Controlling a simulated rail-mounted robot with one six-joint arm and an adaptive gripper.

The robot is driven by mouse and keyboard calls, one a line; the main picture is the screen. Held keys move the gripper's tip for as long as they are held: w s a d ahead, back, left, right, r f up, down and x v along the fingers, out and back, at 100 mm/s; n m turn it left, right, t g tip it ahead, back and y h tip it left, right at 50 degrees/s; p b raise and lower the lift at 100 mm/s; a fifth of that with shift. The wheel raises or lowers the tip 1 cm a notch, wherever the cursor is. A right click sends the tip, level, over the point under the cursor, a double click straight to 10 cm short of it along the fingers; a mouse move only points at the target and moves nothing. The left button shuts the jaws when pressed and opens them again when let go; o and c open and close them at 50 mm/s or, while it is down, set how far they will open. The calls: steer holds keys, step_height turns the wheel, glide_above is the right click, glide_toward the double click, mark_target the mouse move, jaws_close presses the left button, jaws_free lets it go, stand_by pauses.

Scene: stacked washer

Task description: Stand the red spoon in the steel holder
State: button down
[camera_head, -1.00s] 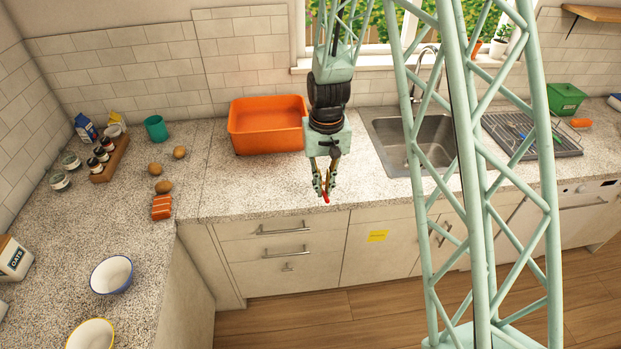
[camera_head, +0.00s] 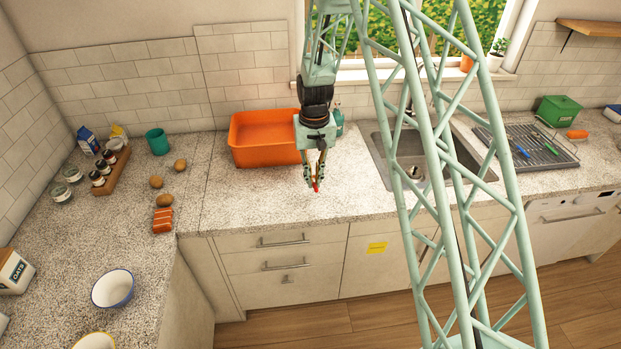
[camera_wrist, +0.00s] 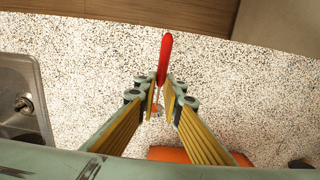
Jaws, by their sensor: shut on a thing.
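The red spoon (camera_head: 317,187) is held at the tips of my gripper (camera_head: 314,181), above the front part of the counter, left of the sink. In the wrist view the spoon's red handle (camera_wrist: 164,58) sticks out past the fingertips of my gripper (camera_wrist: 162,97). A thin, paler part of the spoon shows between the fingers, partly hidden. The fingers are shut on the spoon. I cannot make out the steel holder in either view.
An orange basin (camera_head: 264,138) stands behind and left of my gripper, with a teal bottle (camera_head: 338,121) beside it. The steel sink (camera_head: 468,153) lies to the right, then a drying rack (camera_head: 527,148). The counter (camera_head: 245,197) before the basin is clear.

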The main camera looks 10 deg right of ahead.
steer(key=shift+w+f+p, duration=0.2)
steer(key=shift+w+p, duration=0.1)
steer(key=shift+w, duration=1.95)
steer(key=shift+f+p, duration=0.35)
steer(key=shift+f, duration=1.4)
steer(key=shift+f, duration=0.15)
steer(key=c, duration=2.8)
jaws_free()
